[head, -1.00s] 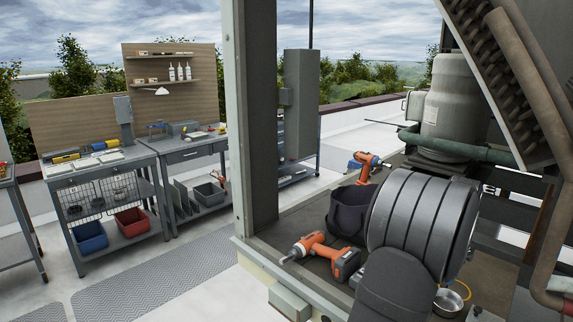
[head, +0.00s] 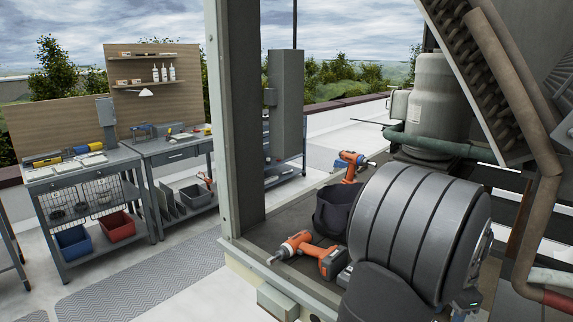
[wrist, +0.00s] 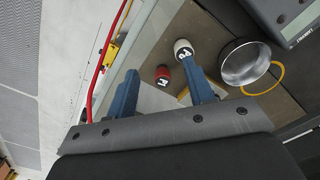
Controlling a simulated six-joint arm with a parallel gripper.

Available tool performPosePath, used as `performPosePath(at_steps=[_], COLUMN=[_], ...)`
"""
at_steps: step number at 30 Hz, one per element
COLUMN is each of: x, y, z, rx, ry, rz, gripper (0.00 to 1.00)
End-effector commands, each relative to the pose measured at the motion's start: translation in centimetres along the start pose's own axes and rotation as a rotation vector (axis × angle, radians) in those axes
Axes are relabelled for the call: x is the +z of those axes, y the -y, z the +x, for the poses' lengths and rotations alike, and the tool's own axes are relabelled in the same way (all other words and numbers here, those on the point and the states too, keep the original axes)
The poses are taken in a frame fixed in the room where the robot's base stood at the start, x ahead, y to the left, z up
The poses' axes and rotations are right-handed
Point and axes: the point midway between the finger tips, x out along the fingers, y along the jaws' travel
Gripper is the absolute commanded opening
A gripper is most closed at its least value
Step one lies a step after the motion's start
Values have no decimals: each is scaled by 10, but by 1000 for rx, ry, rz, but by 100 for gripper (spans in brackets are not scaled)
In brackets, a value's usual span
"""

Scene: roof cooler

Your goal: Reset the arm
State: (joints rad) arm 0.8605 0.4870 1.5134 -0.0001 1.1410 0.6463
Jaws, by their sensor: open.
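My gripper (wrist: 160,67) shows in the wrist view. Its two blue fingers are spread apart with nothing held between them. Beyond the fingertips, a small red-topped item (wrist: 162,74) and a cream-topped item (wrist: 183,48) with dark markings stand on the deck. The cream one appears close to the right fingertip; whether they touch I cannot tell. In the head view my large grey arm links fill the lower right, and the fingers are hidden there.
A metal bowl (wrist: 244,62) and yellow ring (wrist: 272,80) lie to the right in the wrist view; a red hose (wrist: 102,55) runs on the left. Two orange drills (head: 308,252) (head: 352,164) and a dark bucket (head: 333,210) sit near my arm. A metal post (head: 232,120) stands left of them.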

Motion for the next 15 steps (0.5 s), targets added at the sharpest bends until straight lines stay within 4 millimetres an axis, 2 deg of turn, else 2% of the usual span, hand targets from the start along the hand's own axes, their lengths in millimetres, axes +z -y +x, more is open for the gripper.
performPosePath(at_steps=[6, 15], x=[4, 4], y=[15, 16], z=[9, 10], rx=[0, 0], ry=[0, 0], rz=[-1, 0], gripper=[48, 48])
